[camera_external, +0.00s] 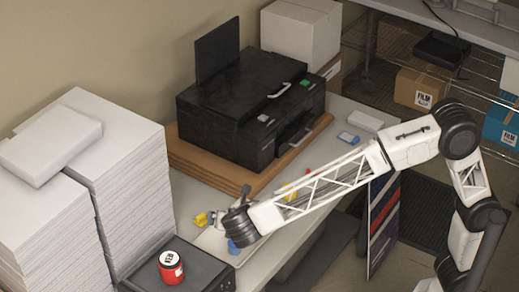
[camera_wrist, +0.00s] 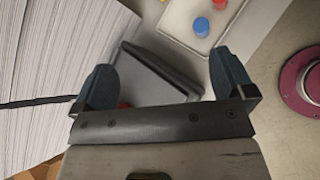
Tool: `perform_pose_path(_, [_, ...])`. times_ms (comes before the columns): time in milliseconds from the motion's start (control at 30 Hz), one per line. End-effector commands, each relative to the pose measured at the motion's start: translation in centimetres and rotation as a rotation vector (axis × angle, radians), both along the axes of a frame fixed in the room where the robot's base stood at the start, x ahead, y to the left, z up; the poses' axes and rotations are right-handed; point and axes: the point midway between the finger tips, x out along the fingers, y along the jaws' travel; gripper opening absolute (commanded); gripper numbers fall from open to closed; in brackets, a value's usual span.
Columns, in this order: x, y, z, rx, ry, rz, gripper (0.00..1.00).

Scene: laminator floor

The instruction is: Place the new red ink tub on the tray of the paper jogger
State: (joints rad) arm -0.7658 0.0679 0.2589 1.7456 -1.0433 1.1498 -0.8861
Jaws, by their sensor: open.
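A red ink tub (camera_external: 172,268) with a white label and a white-and-black lid stands upright on a flat black machine (camera_external: 205,272) at the lower left. I cannot tell for sure whether this machine is the paper jogger. My gripper (camera_external: 229,208) is open and empty, above and to the right of the tub, apart from it. In the wrist view my gripper (camera_wrist: 165,85) has its two fingers wide apart, with a grey, black-edged panel (camera_wrist: 155,80) beyond them. A small red patch shows behind the palm there; the rest is hidden.
Tall paper stacks (camera_external: 75,185) stand at the left. A black printer (camera_external: 250,105) sits on brown boards behind. A white tray (camera_wrist: 178,22) holds a blue and a red piece. A yellow piece (camera_external: 201,219) lies near my gripper. Cartons (camera_external: 422,90) stand on a rack at the right.

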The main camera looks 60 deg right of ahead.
Motion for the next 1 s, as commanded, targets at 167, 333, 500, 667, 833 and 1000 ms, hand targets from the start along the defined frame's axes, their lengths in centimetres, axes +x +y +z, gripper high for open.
perform_pose_path(167, [-1.7,-8.7,1.2,0.157,0.002,-0.185,1.00])
perform_pose_path(333, [-4.2,-15.8,1.4,0.301,-0.002,-0.365,1.00])
perform_pose_path(500, [-7.3,-22.2,1.3,0.443,-0.015,-0.550,1.00])
perform_pose_path(667, [-10.8,-27.5,0.9,0.573,-0.035,-0.728,1.00])
perform_pose_path(833, [-15.0,-32.3,0.3,0.710,-0.065,-0.921,1.00])
perform_pose_path(1000, [-19.4,-36.3,-0.6,0.844,-0.102,-1.115,1.00])
